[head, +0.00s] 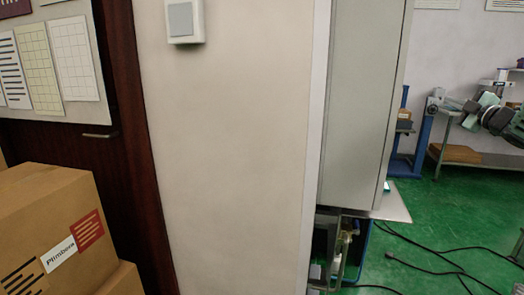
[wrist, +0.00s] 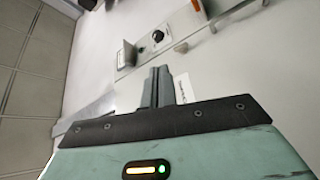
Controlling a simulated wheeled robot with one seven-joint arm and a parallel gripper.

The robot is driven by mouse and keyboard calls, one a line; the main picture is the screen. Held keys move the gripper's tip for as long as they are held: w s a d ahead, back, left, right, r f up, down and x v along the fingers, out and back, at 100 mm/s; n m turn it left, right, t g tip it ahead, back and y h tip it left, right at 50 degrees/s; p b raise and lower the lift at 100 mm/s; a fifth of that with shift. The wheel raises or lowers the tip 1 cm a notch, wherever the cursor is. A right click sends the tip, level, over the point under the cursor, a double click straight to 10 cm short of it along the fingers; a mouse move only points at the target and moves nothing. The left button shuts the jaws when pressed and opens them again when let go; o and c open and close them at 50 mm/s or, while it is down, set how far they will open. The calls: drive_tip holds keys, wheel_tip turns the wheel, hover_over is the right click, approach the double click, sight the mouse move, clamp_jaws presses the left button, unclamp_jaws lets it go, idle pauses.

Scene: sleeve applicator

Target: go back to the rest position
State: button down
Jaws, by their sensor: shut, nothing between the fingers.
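My gripper (wrist: 158,72) shows in the wrist view, with two dark grey fingers side by side and closed, nothing visible between them. Its teal housing with a dark front plate fills the bottom of that view. The fingers point toward a pale wall or surface with a control panel (wrist: 160,40) carrying a dark knob. I cannot tell the distance to it. In the head view a teal and dark jointed part (head: 492,113) shows at the right edge; I cannot tell whether it is my arm. No gripper fingers can be made out there.
A pale wall panel (head: 235,150) fills the middle of the head view. Cardboard boxes (head: 50,225) are stacked at lower left, before a dark door. A grey cabinet (head: 365,100) stands right of the panel. Black cables (head: 425,268) cross the green floor (head: 420,215) near a bench (head: 470,155).

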drive_tip(key=s+a+f+m+g+h, duration=0.3)
drive_tip(key=s+a+f+m+g, duration=0.2)
drive_tip(key=s+a+f+m, duration=0.3)
drive_tip(key=s+a+f+m+g+h, duration=0.35)
drive_tip(key=s+a+f+m, duration=0.3)
drive_tip(key=a, duration=0.35)
drive_tip(key=s+a+f+g+y, duration=0.1)
drive_tip(key=s+a+f+g, duration=0.2)
drive_tip(key=s+a, duration=0.35)
drive_tip(key=s+a+f+m+g+y, duration=0.1)
drive_tip(key=s+a+f+g, duration=0.15)
drive_tip(key=s, duration=0.65)
drive_tip(key=s+a+f+g+y, duration=0.1)
drive_tip(key=s+a+f+g, duration=0.2)
drive_tip(key=s+a, duration=0.35)
drive_tip(key=s+a+r+n+g+p, duration=0.1)
drive_tip(key=s+a+r+n+p, duration=0.2)
drive_tip(key=s+a, duration=0.4)
drive_tip(key=s+a+r+n+g+p, duration=0.1)
drive_tip(key=s+a+r+n+p, duration=0.3)
drive_tip(key=a, duration=0.5)
drive_tip(key=s+r+p, duration=0.2)
drive_tip(key=s+r, duration=0.1)
drive_tip(key=shift+s+a+r, duration=0.25)
drive_tip(key=shift+s+r, duration=0.05)
drive_tip(key=shift+s, duration=0.1)
drive_tip(key=shift+r+n, duration=0.1)
drive_tip(key=shift+n, duration=0.15)
